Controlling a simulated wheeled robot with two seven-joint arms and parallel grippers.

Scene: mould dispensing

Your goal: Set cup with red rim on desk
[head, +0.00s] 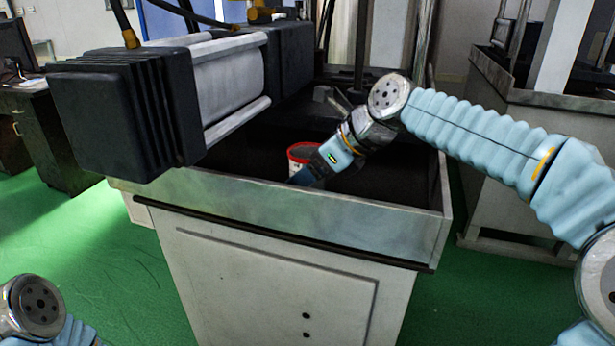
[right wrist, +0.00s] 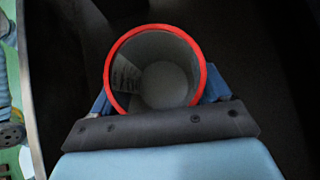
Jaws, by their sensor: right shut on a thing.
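The cup with the red rim (head: 301,153) stands inside the dark recessed top of the machine, near its front wall, in the head view. In the right wrist view the cup (right wrist: 156,75) is seen from above, with a red rim, a pale empty inside and some faint print. My right gripper (head: 307,175) is at the cup, with its blue fingers on either side of it. The fingers (right wrist: 157,88) show left and right of the cup in the right wrist view, shut on it. The cup's lower part is hidden. My left gripper is out of view.
The machine's metal front wall (head: 290,208) rises in front of the cup. A large black and silver cylinder block (head: 190,95) juts out at the left. Another grey machine (head: 530,130) stands at the right, and a dark desk (head: 55,130) at the far left.

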